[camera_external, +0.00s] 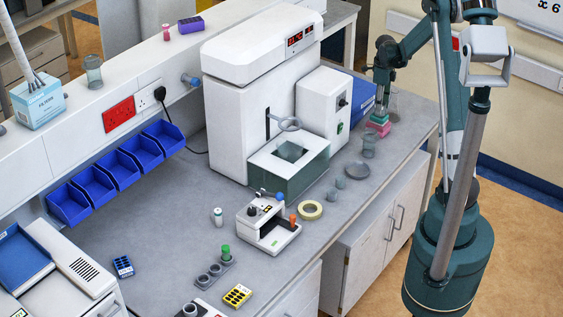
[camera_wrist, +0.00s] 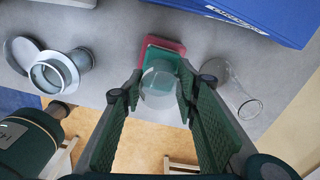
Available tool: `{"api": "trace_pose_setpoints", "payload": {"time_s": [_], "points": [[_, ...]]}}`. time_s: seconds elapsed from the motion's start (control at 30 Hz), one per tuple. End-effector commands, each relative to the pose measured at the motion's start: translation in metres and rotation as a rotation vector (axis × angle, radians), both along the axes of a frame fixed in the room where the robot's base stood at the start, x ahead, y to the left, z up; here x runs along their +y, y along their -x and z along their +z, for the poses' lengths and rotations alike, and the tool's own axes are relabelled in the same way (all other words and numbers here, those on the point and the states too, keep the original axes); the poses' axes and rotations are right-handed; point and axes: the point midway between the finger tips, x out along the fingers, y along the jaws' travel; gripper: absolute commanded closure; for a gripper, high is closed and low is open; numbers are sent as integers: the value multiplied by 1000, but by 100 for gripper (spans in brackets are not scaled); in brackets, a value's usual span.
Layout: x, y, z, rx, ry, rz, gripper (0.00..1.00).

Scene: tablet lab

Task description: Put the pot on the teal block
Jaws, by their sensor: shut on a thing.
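My gripper (camera_external: 381,106) is at the back right of the bench, pointing down. In the wrist view my gripper (camera_wrist: 156,88) is shut on a small clear pot (camera_wrist: 160,82) between its fingers. The teal block (camera_wrist: 157,53) lies directly beyond the pot, on a pinkish-red block (camera_wrist: 179,46). In the external view the teal block (camera_external: 378,124) and red block (camera_external: 376,132) show below the fingertips. The pot is hard to make out there. I cannot tell whether its bottom touches the teal block.
A grey flanged jar (camera_wrist: 58,72) and a round disc (camera_wrist: 27,57) are at left. A blue binder (camera_wrist: 265,15) lies behind. The bench edge is near.

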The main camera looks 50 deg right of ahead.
Motion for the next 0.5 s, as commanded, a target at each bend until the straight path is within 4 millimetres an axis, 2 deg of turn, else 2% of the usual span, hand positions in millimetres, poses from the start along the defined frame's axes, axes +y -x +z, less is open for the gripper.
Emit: {"api": "trace_pose_setpoints", "payload": {"time_s": [0.2, 0.23, 0.33, 0.5], "points": [[0, 0, -4, 0, 0, 0, 82], [0, 0, -4, 0, 0, 0, 68], [0, 0, -3, 0, 0, 0, 55], [0, 0, -3, 0, 0, 0, 55]]}}
